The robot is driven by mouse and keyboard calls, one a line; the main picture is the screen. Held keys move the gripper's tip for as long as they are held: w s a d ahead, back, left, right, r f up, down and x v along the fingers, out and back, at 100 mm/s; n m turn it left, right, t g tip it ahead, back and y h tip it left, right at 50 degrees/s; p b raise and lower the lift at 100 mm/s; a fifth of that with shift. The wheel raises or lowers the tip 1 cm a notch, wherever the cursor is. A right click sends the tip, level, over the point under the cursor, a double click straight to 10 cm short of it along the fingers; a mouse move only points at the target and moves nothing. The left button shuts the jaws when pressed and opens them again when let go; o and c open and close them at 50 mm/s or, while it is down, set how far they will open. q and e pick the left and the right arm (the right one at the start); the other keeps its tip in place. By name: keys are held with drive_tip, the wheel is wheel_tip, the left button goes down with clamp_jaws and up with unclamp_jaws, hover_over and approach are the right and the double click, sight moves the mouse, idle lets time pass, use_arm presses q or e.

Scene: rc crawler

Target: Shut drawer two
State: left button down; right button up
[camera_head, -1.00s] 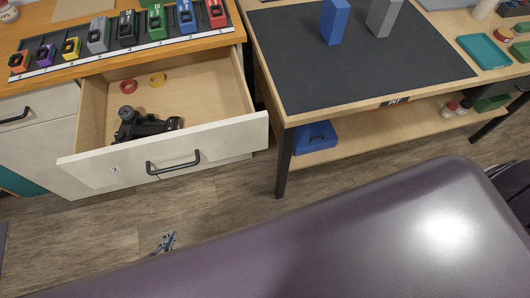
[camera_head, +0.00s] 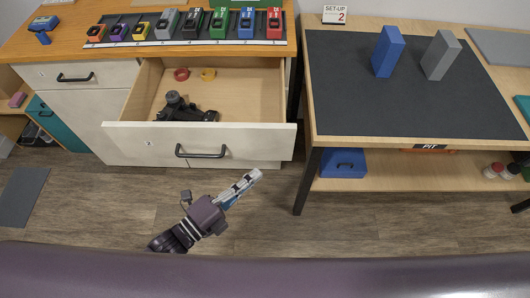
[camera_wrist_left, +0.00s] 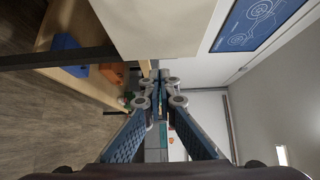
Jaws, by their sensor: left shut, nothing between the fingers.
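Drawer two (camera_head: 126,144) stands pulled out of the wooden-topped cabinet, with a pale front marked 2 and a black bar handle (camera_head: 201,151). Inside lie a black controller-like object (camera_head: 184,109), a red ring (camera_head: 181,74) and a yellow ring (camera_head: 208,74). My left gripper (camera_head: 255,175) is shut and empty, just in front of and below the right part of the drawer front. In the left wrist view its fingers (camera_wrist_left: 160,83) meet, and a pale panel (camera_wrist_left: 150,25) fills the top, close by. I cannot tell whether they touch. My right gripper is not in view.
A workbench with a dark mat (camera_head: 400,100) stands to the right, its black leg (camera_head: 307,180) near my left gripper. A blue box (camera_head: 343,163) sits on its lower shelf. Several coloured chargers (camera_head: 220,22) line the cabinet top. The floor before the drawer is clear.

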sight(276, 146)
use_arm(q)
drive_tip(key=w+d, duration=0.1)
drive_tip(key=w, duration=0.1)
drive_tip(key=w+d, duration=0.1)
drive_tip(key=w, duration=0.1)
drive_tip(key=w+d+p, duration=0.1)
drive_tip(key=w, duration=0.1)
drive_tip(key=shift+w, duration=0.5)
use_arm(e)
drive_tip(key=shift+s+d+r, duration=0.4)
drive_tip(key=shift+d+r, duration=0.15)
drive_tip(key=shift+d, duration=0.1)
